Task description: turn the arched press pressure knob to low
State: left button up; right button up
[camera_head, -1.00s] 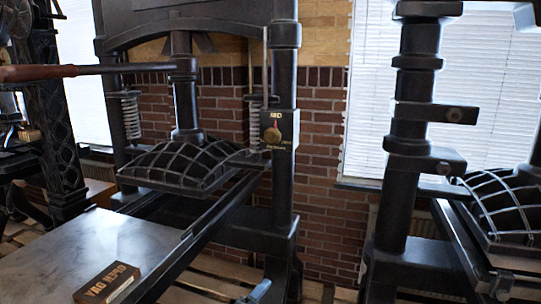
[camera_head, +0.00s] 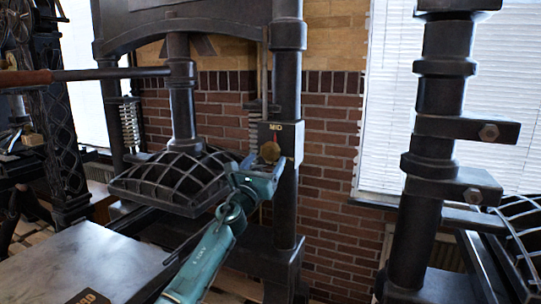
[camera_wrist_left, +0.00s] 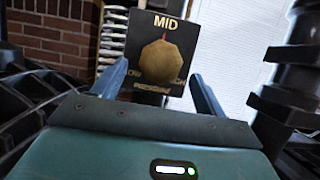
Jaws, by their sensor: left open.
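The arched press (camera_head: 285,215) is a black iron frame with a ribbed dome-shaped platen (camera_head: 170,180). On its right column sits a small black plate with a brass pressure knob (camera_head: 270,151). MID is printed above the knob, and its red mark points up towards MID. In the left wrist view the faceted knob (camera_wrist_left: 160,62) is straight ahead, with lower labels partly covered. My teal left gripper (camera_head: 262,160) is open, just in front of the knob. In the wrist view its blue fingers (camera_wrist_left: 160,85) stand apart, left and right of the knob; contact is unclear.
A wooden-handled bar (camera_head: 85,75) crosses the press at upper left. A grey bed (camera_head: 85,260) lies at lower left with a box (camera_head: 88,297) at its edge. Another dark press (camera_head: 430,170) stands at right. A brick wall (camera_head: 330,150) is behind.

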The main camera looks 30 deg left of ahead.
aim_at(269, 156)
pick_arm(q)
jog(key=shift+b+x, duration=0.65)
jog(key=shift+x, duration=1.65)
jog(key=shift+c, duration=0.2)
jog(key=c, duration=0.9)
